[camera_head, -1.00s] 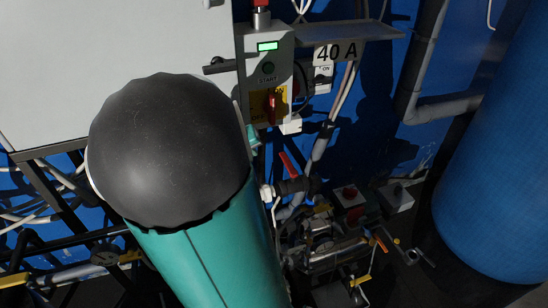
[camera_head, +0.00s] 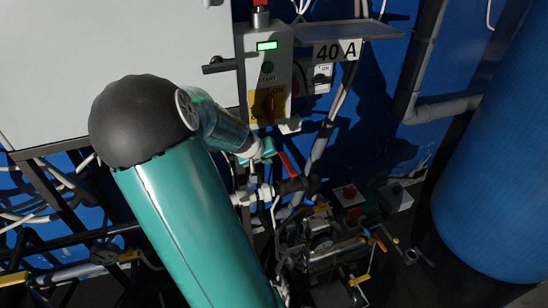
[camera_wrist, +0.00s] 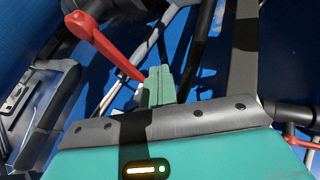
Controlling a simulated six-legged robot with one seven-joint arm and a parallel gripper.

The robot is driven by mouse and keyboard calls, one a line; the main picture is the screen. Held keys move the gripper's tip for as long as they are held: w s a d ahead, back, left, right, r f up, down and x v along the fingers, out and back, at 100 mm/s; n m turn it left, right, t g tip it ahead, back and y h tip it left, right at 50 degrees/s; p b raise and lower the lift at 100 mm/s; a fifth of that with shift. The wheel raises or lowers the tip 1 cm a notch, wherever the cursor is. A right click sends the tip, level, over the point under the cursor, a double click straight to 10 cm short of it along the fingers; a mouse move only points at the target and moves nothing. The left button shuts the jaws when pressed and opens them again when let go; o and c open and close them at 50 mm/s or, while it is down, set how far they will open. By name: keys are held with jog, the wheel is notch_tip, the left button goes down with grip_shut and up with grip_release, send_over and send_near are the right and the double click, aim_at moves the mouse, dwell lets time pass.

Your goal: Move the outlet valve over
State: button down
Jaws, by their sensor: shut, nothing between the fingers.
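A valve with a red lever handle (camera_head: 288,164) sits on the pipework below the control box; I cannot tell for sure that it is the outlet valve. In the wrist view a red lever (camera_wrist: 102,46) slants from the upper left down towards my fingertips. My gripper (camera_wrist: 161,82) is shut and empty, its teal fingers together close to the lever's lower end. I cannot tell whether they touch. In the head view my gripper (camera_head: 266,148) is small, just left of the red lever and partly hidden by my wrist.
A control box (camera_head: 266,75) with a green display and red switch is above the valve. A large blue tank (camera_head: 502,160) stands at right. Below are crowded pipes with an orange handle (camera_head: 379,242) and a yellow handle (camera_head: 360,279). A white panel (camera_head: 110,60) fills the upper left.

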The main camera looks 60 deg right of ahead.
aim_at(288, 164)
jog(key=shift+s+d, duration=0.85)
jog(key=shift+s, duration=0.1)
jog(key=shift+w+d, duration=0.1)
jog(key=shift+m, duration=0.3)
